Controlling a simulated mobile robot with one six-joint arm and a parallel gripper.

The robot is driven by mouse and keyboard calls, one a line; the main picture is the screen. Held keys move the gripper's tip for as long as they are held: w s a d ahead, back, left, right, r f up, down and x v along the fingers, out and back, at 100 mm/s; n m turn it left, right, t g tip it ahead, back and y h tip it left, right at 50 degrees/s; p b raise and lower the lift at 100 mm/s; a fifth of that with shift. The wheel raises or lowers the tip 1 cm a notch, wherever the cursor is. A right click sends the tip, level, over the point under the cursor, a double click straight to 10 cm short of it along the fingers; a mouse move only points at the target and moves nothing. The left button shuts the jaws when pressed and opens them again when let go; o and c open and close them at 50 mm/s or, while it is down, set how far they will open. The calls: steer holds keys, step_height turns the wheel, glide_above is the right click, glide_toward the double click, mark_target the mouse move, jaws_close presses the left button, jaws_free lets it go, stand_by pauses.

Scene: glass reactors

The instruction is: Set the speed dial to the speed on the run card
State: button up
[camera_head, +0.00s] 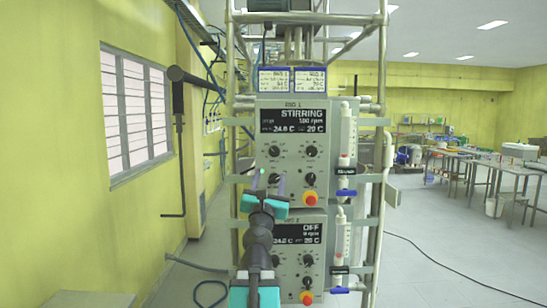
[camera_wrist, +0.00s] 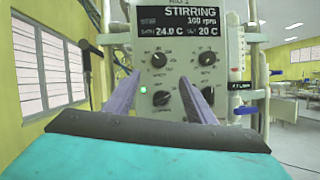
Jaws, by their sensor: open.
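The upper control panel (camera_head: 291,140), marked RIG 1, has a display (camera_head: 293,121) reading STIRRING; in the wrist view the display (camera_wrist: 190,20) shows 100 rpm. The panel has several black dials, with labels too small to read. My gripper (camera_head: 272,178) is open and empty, in front of the lower left dial (camera_wrist: 161,98). In the wrist view my gripper's fingers (camera_wrist: 161,79) stand either side of that dial; I cannot tell whether they touch it. Two blue-edged run cards, left (camera_head: 274,79) and right (camera_head: 310,79), hang above the panel, their small text unreadable.
A second panel (camera_head: 298,262) below reads OFF, partly hidden by my arm. A red button (camera_head: 310,199) sits at the upper panel's lower right. Glass tubes with blue valves (camera_head: 346,193) stand right of the panels, inside a metal frame (camera_head: 380,60).

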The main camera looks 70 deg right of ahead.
mark_target(275, 153)
steer(key=shift+d, duration=0.15)
steer(key=shift+p+x, duration=0.6)
steer(key=shift+x, duration=6.2)
